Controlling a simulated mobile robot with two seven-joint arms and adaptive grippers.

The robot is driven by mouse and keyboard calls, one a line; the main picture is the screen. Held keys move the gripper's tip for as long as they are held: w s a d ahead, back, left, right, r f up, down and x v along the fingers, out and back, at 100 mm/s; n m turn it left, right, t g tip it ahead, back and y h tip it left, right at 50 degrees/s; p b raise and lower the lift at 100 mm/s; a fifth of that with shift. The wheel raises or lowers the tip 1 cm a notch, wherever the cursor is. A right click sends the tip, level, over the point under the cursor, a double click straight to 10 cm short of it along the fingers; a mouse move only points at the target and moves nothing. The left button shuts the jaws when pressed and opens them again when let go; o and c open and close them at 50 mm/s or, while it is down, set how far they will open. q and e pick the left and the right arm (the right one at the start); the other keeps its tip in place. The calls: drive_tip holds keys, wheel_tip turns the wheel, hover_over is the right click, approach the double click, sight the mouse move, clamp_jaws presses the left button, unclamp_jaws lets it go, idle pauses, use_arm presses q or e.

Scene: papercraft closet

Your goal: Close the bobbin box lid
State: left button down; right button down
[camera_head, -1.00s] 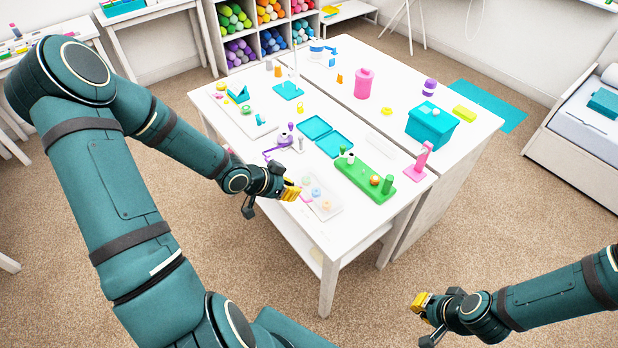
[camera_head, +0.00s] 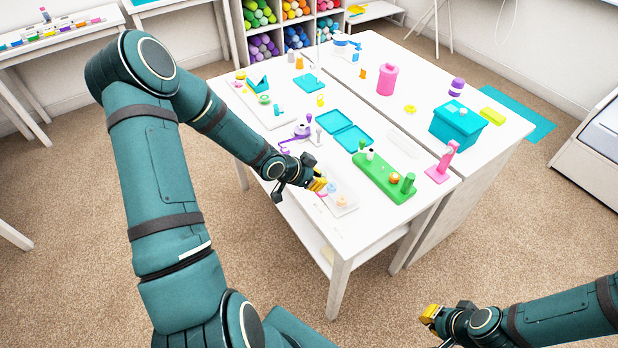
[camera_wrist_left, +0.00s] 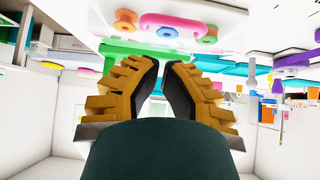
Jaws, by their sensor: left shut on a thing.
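A flat teal case (camera_head: 334,122) lies open on the white table, its two shallow halves side by side; it looks like the bobbin box, though I cannot be sure. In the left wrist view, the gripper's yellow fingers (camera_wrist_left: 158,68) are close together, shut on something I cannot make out. Beyond them show a pink rounded piece (camera_wrist_left: 185,22) and a blue bobbin (camera_wrist_left: 167,32). My right gripper (camera_head: 430,314) is over the floor, away from the table; its opening is unclear.
A green block with pegs (camera_head: 385,178) stands right of the teal case. A purple-and-white item (camera_head: 302,130) is left of it. A pink stand (camera_head: 440,168) and a teal lidded box (camera_head: 458,122) are further right. The carpet before the table is clear.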

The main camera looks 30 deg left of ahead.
use_arm(q)
drive_tip(key=shift+s+f, duration=0.1)
drive_tip(key=shift+f, duration=1.1)
drive_tip(key=shift+f, duration=0.1)
drive_tip(key=shift+s+a+f+b, duration=0.15)
drive_tip(key=shift+s+f+b, duration=0.2)
drive_tip(key=shift+f, duration=0.25)
drive_tip(key=shift+s+a+f+b, duration=0.2)
drive_tip(key=shift+f+b, duration=0.15)
drive_tip(key=shift+f, duration=0.25)
drive_tip(key=shift+r, duration=0.1)
